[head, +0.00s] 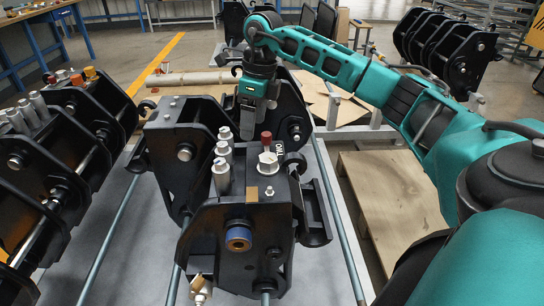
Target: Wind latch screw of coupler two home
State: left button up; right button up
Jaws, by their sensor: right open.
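A black quick coupler (240,215) stands in the middle of the bench in the head view. White lettering beside its red cap looks like "TWO", seen turned and small. On its top are a red-brown capped post (266,139), a white fitting (268,160) and several silver cylinders (221,175). I cannot tell for sure which of these is the latch screw. My right gripper (254,130) points down above the coupler's far part, behind the red cap. It is open, and nothing shows held in it. My arm comes from the right. My left gripper is out of view.
Another black coupler (62,180) with silver cylinders stands close on the left. More black couplers (455,45) stand at the back right. A cardboard tube (192,79) lies behind. A wooden pallet (395,205) lies low on the right. Grey rails (335,215) run beside the middle coupler.

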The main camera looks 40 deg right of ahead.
aim_at(272, 158)
jog(key=s+d+r+h, duration=0.1)
jog(key=s+d, duration=0.1)
jog(key=d, duration=0.2)
jog(key=shift+m+g, duration=0.4)
jog(key=f, duration=0.4)
jog(key=f+b, duration=0.1)
jog(key=f, duration=0.3)
jog(key=f+b, duration=0.1)
jog(key=f, duration=0.3)
jog(key=shift+w+d, duration=0.15)
jog(key=shift+w, duration=0.15)
jog(key=c, duration=1)
jog(key=shift+c, duration=0.2)
